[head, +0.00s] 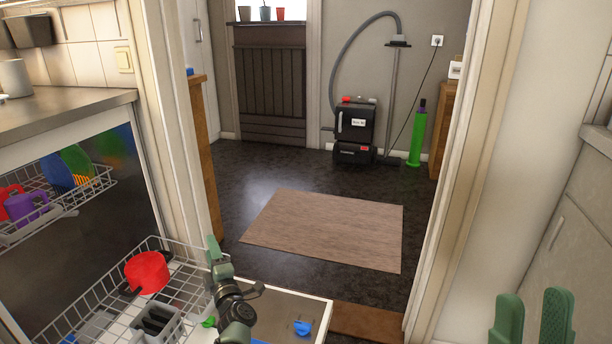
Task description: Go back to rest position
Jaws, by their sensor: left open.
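My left gripper (219,268) is at the lower middle of the head view, above the edge of the pulled-out lower dishwasher rack (120,283). It is open, with a green finger pointing up and nothing seen in it. My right gripper (533,297) is at the bottom right, in front of the grey cabinet. Its two green fingers point up and stand apart, with nothing between them. The rest of the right arm is out of the picture.
The lower rack holds a red pot (147,271) and a grey cutlery basket (156,321). The upper rack (92,190) holds coloured plates and mugs.

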